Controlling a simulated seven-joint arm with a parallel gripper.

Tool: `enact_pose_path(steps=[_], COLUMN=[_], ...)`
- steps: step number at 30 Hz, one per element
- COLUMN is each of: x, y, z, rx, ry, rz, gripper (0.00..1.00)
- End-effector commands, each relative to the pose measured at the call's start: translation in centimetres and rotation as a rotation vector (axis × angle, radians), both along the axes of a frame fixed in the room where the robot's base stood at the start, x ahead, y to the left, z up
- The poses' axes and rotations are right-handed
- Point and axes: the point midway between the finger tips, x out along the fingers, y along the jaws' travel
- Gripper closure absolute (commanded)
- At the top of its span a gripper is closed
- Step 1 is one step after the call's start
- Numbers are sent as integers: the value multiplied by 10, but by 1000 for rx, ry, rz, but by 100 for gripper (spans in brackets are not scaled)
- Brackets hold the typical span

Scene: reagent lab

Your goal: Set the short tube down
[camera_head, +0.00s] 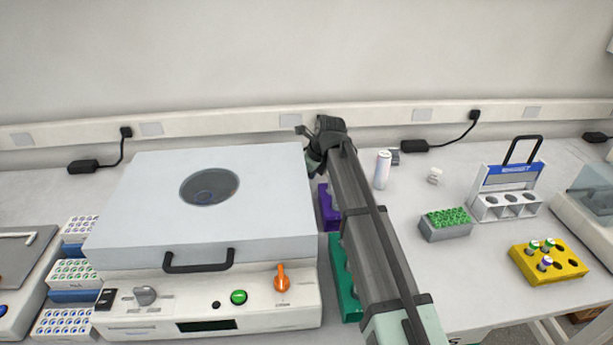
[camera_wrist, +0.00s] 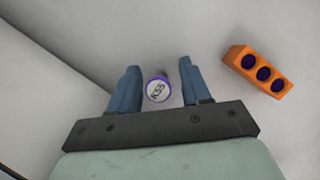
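The short tube (camera_wrist: 158,91) shows in the wrist view end-on, as a round white cap with dark lettering and a purple rim. It lies between the two blue fingers of my gripper (camera_wrist: 159,67). Gaps show between the cap and the fingers, wider on the right, so the gripper looks open around it. The tube's body and lower end are hidden below the cap. In the head view my gripper (camera_head: 308,146) is at the back of the bench, by the centrifuge's rear right corner, and the tube cannot be made out there.
An orange rack (camera_wrist: 240,68) with three dark holes lies right of the gripper. The large centrifuge (camera_head: 135,215) stands left of my arm. A purple rack (camera_head: 327,208) and green rack (camera_head: 350,301) are partly behind the arm. A white bottle (camera_head: 382,172) stands to the right.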

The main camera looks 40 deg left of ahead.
Motion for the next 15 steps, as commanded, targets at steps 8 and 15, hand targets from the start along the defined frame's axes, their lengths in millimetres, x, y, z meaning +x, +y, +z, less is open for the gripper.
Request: enact_pose_path(steps=[8,15], x=[0,0], y=[0,-11], z=[3,29], rx=[1,2], ry=[0,-1], rz=[0,0], gripper=[53,53])
